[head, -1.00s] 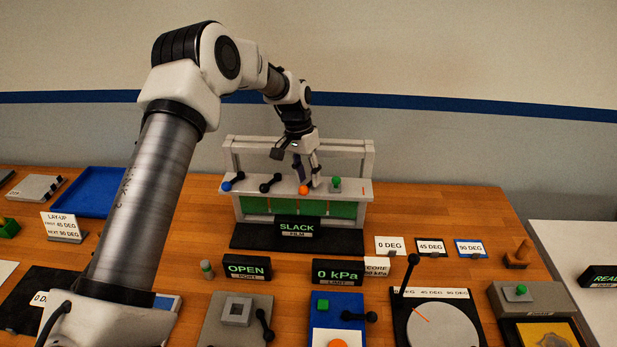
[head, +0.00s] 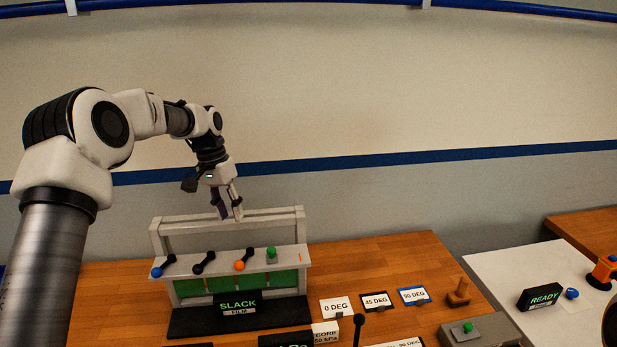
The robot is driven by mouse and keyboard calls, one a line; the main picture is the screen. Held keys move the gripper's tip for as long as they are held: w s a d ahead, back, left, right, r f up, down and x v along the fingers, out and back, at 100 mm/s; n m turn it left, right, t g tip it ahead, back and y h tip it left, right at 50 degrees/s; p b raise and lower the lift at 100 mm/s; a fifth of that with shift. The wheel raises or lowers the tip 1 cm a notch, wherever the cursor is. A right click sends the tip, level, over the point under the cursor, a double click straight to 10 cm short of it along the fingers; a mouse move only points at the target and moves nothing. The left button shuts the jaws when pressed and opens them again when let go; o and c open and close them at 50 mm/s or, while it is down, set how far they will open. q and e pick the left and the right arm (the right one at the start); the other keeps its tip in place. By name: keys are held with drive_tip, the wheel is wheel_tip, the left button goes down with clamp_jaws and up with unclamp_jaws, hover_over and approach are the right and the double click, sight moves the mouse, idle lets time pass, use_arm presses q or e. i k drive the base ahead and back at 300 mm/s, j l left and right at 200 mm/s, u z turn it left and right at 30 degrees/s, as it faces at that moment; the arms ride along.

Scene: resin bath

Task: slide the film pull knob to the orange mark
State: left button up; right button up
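A grey film frame (head: 230,222) stands at the back of the wooden table. Its shelf carries a lever with a blue ball (head: 157,272), a black lever (head: 204,263), a lever with an orange ball (head: 240,265) and a green knob (head: 271,253) on a small grey block. The green knob looks like the film pull knob. The thin orange mark (head: 300,257) is on the shelf to its right, apart from it. A sign (head: 238,304) reads SLACK FILM. My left gripper (head: 230,214) is above the shelf, empty, its fingers slightly apart. My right gripper is out of view.
Cards for 0 DEG (head: 336,307), 45 DEG (head: 376,301) and 90 DEG (head: 414,296) stand right of the frame. A wooden peg piece (head: 459,293) and a grey box with a green button (head: 468,327) are further right. A white table (head: 510,265) holds a READY sign (head: 540,297).

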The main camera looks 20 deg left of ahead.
sight(271, 256)
drive_tip(key=k+l, duration=0.8)
